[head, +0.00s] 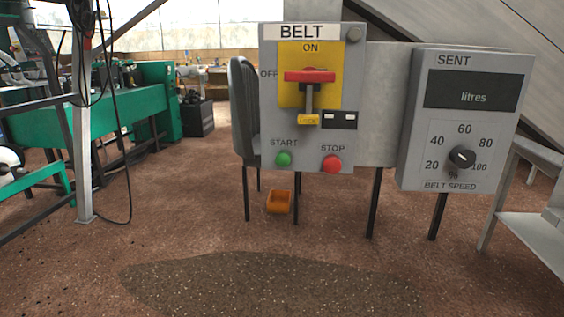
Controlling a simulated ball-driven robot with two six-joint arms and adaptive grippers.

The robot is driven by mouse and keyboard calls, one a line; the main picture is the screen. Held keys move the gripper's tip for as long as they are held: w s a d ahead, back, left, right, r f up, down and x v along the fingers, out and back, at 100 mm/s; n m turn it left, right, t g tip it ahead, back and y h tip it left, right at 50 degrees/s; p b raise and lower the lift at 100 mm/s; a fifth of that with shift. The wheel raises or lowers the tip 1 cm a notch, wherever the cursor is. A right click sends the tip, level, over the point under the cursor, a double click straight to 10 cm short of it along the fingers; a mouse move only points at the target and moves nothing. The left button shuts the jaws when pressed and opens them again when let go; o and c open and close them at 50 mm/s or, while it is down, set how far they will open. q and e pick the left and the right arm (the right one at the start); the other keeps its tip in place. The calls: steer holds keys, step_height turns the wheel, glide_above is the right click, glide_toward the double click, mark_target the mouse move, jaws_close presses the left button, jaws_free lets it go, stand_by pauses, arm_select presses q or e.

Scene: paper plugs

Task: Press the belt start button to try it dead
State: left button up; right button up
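The belt control box (268,110) is a grey panel labelled BELT, upright on thin dark legs in the middle of the head view. Its green START button (284,159) is at the lower left of the panel. The red STOP button (332,164) is to its right. Neither of my grippers is in view.
An orange object (279,201) is on the floor below. Green machinery (110,110) stands at left. The floor in front is clear, with a dark patch (270,285).

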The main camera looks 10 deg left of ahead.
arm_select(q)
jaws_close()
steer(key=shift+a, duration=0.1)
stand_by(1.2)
